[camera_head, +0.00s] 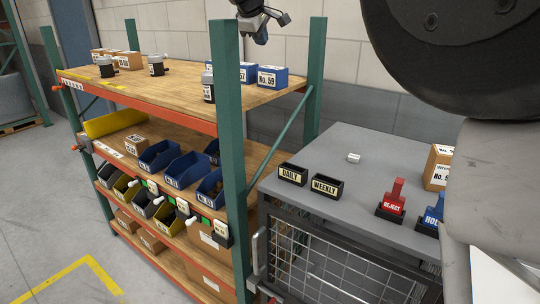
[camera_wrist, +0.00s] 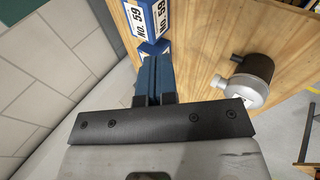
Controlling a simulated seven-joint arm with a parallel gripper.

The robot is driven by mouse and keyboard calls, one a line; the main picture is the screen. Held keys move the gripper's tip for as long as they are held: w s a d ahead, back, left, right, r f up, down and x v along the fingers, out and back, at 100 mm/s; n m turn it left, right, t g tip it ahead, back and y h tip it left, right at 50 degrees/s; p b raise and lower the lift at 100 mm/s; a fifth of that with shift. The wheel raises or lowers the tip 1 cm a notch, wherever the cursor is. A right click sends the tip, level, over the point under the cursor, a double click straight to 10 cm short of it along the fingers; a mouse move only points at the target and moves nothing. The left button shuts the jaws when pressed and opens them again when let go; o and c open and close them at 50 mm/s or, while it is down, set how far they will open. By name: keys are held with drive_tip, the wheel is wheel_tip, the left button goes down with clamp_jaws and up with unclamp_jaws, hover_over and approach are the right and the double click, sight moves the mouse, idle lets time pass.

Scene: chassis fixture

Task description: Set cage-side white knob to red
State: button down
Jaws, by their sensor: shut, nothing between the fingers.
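Several small control panels with white knobs run along the front edge of the rack's bin shelf in the head view. My gripper (camera_head: 261,37) is high above the rack's top shelf, far from the knobs. In the wrist view my gripper (camera_wrist: 153,62) is shut and empty, with its fingertips near a blue box (camera_wrist: 152,47). The knobs are not in the wrist view.
The rack's green upright (camera_head: 228,150) stands just right of the cage-side knob. Blue bins (camera_head: 186,168) sit behind the row. The grey cage cabinet (camera_head: 350,190) stands to the right, with a red REJECT stamp (camera_head: 391,200) on it. Floor in front is clear.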

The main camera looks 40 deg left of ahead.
drive_tip(key=s+a+n+y, duration=0.1)
drive_tip(key=s+a+n, duration=0.4)
drive_tip(key=a, duration=1.3)
drive_tip(key=shift+g, duration=0.5)
drive_tip(key=s+a+f, duration=0.2)
drive_tip(key=s+f, duration=0.1)
drive_tip(key=s, duration=0.1)
drive_tip(key=s+a+f, duration=0.3)
drive_tip(key=s, duration=0.1)
drive_tip(key=s+a+f, duration=0.3)
drive_tip(key=shift+s+a+f, duration=0.1)
drive_tip(key=shift+s+f, duration=0.1)
drive_tip(key=shift+s, duration=0.2)
drive_tip(key=s+a+f+n+g+h, duration=0.1)
drive_tip(key=s+a+f+g, duration=0.1)
drive_tip(key=s+f, duration=0.65)
drive_tip(key=s+a+f+g+h, duration=0.1)
drive_tip(key=s+a+f, duration=0.1)
drive_tip(key=s+f, duration=0.65)
drive_tip(key=w+d+f+g+h, duration=0.1)
drive_tip(key=d+f, duration=0.3)
drive_tip(key=f, duration=0.5)
drive_tip(key=w+d+f+h, duration=0.1)
drive_tip(key=w+d+f, duration=0.3)
drive_tip(key=f, duration=0.6)
drive_tip(key=shift+w+m+g+h, duration=0.35)
drive_tip(key=shift+m+g+h, duration=0.05)
drive_tip(key=shift+f, duration=0.1)
drive_tip(key=shift+f, duration=0.1)
